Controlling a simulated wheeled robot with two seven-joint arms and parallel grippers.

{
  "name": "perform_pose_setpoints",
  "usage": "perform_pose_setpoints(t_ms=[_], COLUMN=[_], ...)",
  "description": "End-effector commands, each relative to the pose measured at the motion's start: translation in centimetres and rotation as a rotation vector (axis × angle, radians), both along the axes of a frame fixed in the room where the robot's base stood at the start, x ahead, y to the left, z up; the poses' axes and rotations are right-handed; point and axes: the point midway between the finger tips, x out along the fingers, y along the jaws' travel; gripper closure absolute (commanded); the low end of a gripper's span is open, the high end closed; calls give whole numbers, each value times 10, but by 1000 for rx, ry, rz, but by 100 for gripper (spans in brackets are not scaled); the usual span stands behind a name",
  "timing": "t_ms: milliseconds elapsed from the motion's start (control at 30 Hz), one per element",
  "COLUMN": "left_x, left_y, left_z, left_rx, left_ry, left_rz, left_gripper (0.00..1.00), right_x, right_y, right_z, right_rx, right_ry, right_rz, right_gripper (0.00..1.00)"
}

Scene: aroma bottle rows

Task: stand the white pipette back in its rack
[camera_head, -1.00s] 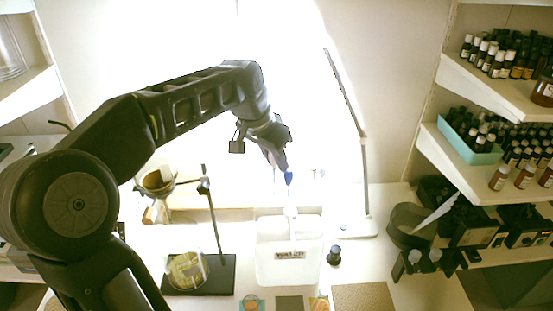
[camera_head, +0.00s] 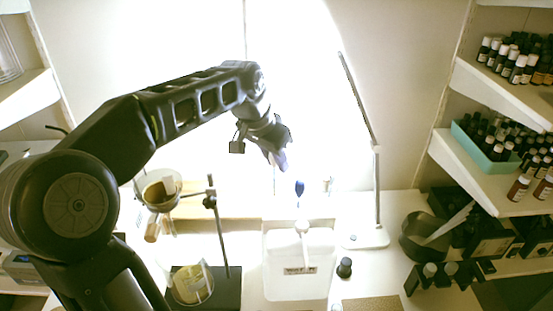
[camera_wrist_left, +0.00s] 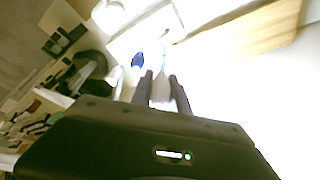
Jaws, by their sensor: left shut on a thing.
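My left gripper (camera_head: 279,160) hangs in front of the bright back wall, above the rear of the bench. In the left wrist view its two fingers (camera_wrist_left: 163,88) are shut on the pale bulb of the white pipette (camera_wrist_left: 161,90), whose thin stem runs up the picture. The held pipette is washed out by glare in the head view. A blue-bulbed pipette (camera_head: 299,187) stands upright just below and right of the gripper; its blue bulb (camera_wrist_left: 138,60) is left of the fingers in the wrist view. The rack is too washed out to make out clearly. My right gripper is not in view.
A white canister (camera_head: 298,280) stands in front of the blue pipette. A lamp (camera_head: 376,190) stands to the right, a stand with a funnel (camera_head: 160,190) to the left. A small dark-capped bottle (camera_head: 344,267) is beside the canister. Shelves of bottles (camera_head: 490,140) are at right.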

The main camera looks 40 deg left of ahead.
Motion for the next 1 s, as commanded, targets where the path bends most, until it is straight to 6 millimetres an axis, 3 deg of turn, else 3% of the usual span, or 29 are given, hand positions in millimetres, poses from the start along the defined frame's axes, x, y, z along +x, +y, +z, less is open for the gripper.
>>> perform_pose_setpoints(t_ms=[400,1000], left_x=[0,0], left_y=[0,0], left_z=[-27,-30], left_rx=[0,0], left_ry=[1,1], left_rz=[0,0], left_gripper=[89,89], right_x=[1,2], right_y=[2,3], right_z=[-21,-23], right_rx=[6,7], right_ry=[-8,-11], right_rz=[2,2], right_gripper=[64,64])
